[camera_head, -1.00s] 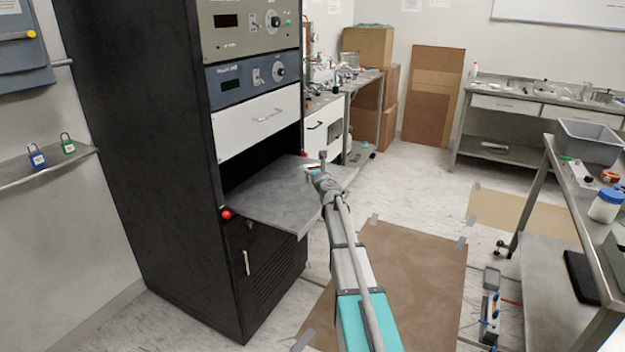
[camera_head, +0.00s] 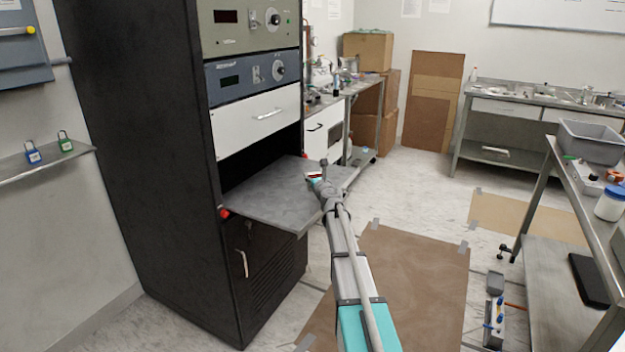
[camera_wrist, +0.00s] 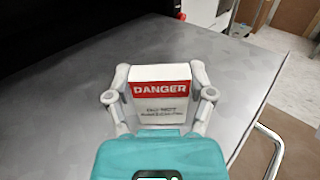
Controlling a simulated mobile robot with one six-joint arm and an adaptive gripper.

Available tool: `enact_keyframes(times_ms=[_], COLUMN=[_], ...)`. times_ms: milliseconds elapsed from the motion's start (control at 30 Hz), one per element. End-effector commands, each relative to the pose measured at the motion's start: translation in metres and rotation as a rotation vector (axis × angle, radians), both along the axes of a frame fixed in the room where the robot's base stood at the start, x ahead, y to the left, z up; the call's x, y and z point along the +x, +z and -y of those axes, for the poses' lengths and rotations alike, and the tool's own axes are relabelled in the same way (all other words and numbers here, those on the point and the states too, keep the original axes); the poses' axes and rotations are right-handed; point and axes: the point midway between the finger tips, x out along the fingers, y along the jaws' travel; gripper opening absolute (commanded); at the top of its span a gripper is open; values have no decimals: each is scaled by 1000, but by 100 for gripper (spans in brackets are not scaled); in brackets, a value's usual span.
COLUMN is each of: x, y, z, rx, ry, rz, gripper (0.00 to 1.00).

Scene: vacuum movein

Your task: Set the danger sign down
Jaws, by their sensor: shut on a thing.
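The danger sign (camera_wrist: 160,95) is a small white block with a red band reading DANGER. It stands upright between the two fingers of my gripper (camera_wrist: 160,98) in the wrist view, and the fingers are shut on its sides. The grey pull-out shelf (camera_wrist: 65,110) of the black rack lies beneath and around it. In the head view the shelf (camera_head: 275,200) sticks out from the rack, and my gripper (camera_head: 315,177) is over its right part. The sign shows there only as a small red and white patch. I cannot tell whether its bottom touches the shelf.
The black rack (camera_head: 140,150) rises at the left, with a white drawer (camera_head: 255,122) above the shelf. A red knob (camera_head: 224,212) sits at the shelf's front corner. The shelf's left part is bare. A steel cart (camera_head: 545,285) stands at the right.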

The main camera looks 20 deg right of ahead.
Motion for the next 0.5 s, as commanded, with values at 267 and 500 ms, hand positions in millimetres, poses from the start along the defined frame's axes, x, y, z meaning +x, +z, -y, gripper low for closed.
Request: enact_keyframes(times_ms=[267,500], x=[0,0], y=[-2,-2], z=[0,0], rx=[0,0], ry=[0,0], rz=[0,0], gripper=[37,97])
